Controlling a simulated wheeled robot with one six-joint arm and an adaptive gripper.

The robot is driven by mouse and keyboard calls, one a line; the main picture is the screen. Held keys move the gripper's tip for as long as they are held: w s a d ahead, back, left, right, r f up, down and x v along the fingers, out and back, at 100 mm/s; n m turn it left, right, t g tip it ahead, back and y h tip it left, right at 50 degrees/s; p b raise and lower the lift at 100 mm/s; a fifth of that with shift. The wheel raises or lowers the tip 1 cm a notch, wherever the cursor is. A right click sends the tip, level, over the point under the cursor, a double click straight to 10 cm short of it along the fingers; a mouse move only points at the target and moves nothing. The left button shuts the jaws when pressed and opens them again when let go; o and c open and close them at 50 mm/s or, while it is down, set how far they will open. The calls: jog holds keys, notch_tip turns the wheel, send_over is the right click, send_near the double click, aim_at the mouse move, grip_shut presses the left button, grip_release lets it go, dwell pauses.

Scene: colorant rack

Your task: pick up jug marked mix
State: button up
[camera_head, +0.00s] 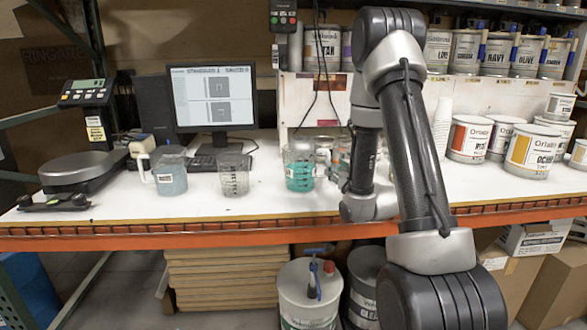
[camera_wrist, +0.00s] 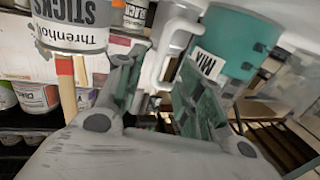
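The jug marked MIX (camera_wrist: 240,42) holds teal liquid. Its white label faces my wrist camera and looks tilted there. In the head view the teal jug (camera_head: 298,177) stands on the white bench, just left of my arm's end. In the wrist view my gripper (camera_wrist: 158,98) is open, with one finger on each side of the jug's pale handle (camera_wrist: 150,72). I cannot tell whether a finger touches the handle. In the head view my gripper is mostly hidden, close to the jug's right side.
A clear jug (camera_head: 234,174) and a jug with blue-grey liquid (camera_head: 170,172) stand to the left. Paint cans (camera_head: 469,138) and stacked cups (camera_head: 442,120) stand right of my arm. The bench front is mostly clear.

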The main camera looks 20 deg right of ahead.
jog(key=w, duration=0.6)
jog(key=shift+w+d, duration=0.1)
jog(key=shift+w, duration=0.25)
grip_shut()
